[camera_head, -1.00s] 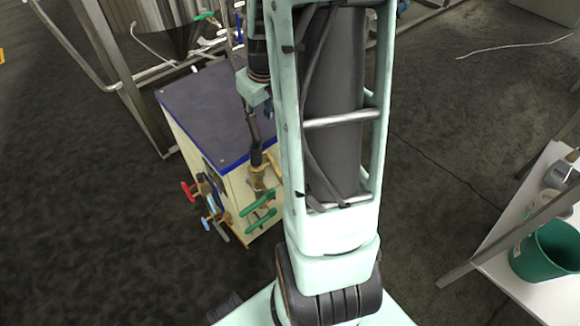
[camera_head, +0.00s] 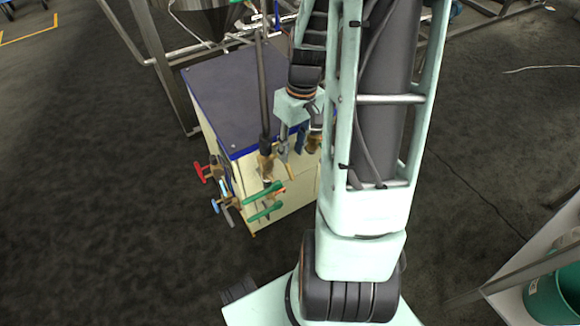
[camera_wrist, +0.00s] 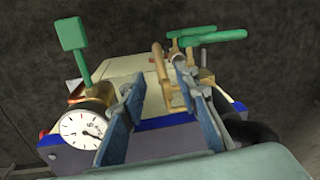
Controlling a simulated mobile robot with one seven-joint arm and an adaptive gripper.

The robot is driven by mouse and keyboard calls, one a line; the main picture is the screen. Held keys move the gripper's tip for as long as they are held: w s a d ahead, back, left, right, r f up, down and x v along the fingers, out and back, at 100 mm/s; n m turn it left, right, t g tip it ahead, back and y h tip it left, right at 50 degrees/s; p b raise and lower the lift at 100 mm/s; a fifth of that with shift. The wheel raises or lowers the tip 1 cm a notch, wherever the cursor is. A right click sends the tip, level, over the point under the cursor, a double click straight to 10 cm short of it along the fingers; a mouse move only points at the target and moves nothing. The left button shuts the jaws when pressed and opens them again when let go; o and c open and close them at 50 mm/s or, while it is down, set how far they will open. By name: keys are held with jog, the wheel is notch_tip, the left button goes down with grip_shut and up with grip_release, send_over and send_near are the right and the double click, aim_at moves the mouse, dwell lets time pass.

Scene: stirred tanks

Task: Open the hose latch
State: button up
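My gripper (camera_wrist: 153,80) is open in the wrist view, its two blue-padded fingers apart. Brass latch levers (camera_wrist: 162,66) stand beyond the fingertips, close to the right finger; contact cannot be told. The black hose (camera_wrist: 250,132) shows at the lower right there. In the head view the hose (camera_head: 263,110) runs down to a brass coupling (camera_head: 266,165) at the cabinet front. My gripper (camera_head: 292,143) is just right of the hose, pointing down near the coupling. The latch is too small there to tell its position.
The cream cabinet (camera_head: 285,224) has a dark blue-edged top. Green handles (camera_head: 264,200), a red handle (camera_head: 203,173) and a blue handle (camera_head: 214,206) stick out from it. A gauge (camera_wrist: 82,129) and a green lever (camera_wrist: 71,42) are left of my fingers. A green bucket (camera_head: 555,298) is at lower right.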

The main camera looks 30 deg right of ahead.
aim_at(289, 166)
jog(key=f, duration=0.2)
jog(key=f+b, duration=0.1)
jog(key=f, duration=0.1)
jog(key=a+f+b, duration=0.1)
jog(key=f, duration=0.1)
jog(key=shift+f, duration=0.25)
grip_shut()
